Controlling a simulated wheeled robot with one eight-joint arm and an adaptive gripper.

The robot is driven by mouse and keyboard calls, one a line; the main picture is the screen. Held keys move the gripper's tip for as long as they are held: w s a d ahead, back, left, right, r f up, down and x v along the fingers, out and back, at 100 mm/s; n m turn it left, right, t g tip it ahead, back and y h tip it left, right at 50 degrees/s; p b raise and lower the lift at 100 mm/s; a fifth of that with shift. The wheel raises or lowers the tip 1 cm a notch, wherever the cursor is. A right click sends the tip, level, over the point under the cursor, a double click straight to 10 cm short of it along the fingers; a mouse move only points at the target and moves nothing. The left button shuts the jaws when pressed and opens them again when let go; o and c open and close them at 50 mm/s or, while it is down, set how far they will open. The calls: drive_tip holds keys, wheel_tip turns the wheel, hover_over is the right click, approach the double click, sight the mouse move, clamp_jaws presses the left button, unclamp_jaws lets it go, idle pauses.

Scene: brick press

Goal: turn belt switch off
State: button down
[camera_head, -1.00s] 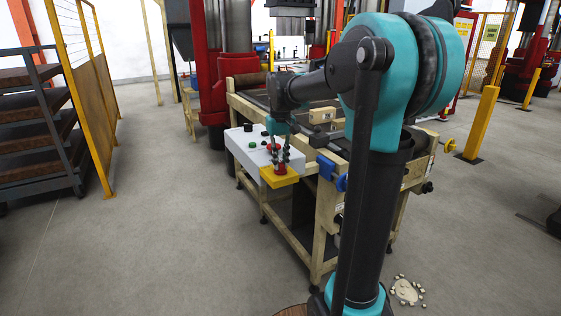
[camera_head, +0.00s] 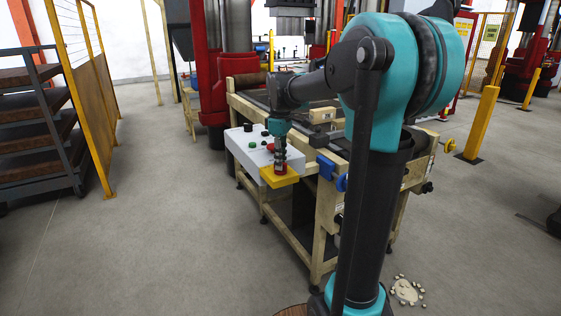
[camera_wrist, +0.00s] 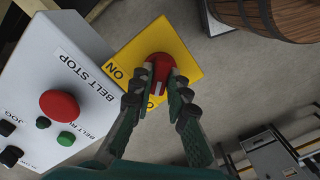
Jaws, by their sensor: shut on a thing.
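The belt switch is a red knob (camera_wrist: 163,69) on a yellow plate (camera_wrist: 181,46) marked "ON", at the end of a grey-white control box (camera_wrist: 62,66). My gripper (camera_wrist: 160,88) is at the red knob in the wrist view, its two fingers close in on the knob's raised grip, which they partly hide. In the head view my gripper (camera_head: 280,165) points down over the yellow plate (camera_head: 287,178) at the near right end of the control box (camera_head: 240,150). The word at the plate's lower edge is mostly hidden by the fingers.
A red "BELT STOP" button (camera_wrist: 59,105) and a green button (camera_wrist: 66,139) sit on the box beside the plate. A wooden-framed conveyor table (camera_head: 262,190) stands behind the box, with a tan brick (camera_head: 322,115) on it.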

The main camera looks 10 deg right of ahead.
drive_tip(key=shift+n, duration=0.6)
drive_tip(key=c, duration=1.5)
unclamp_jaws()
wheel_tip(320, 180, up, 12)
drive_tip(key=shift+r, duration=0.1)
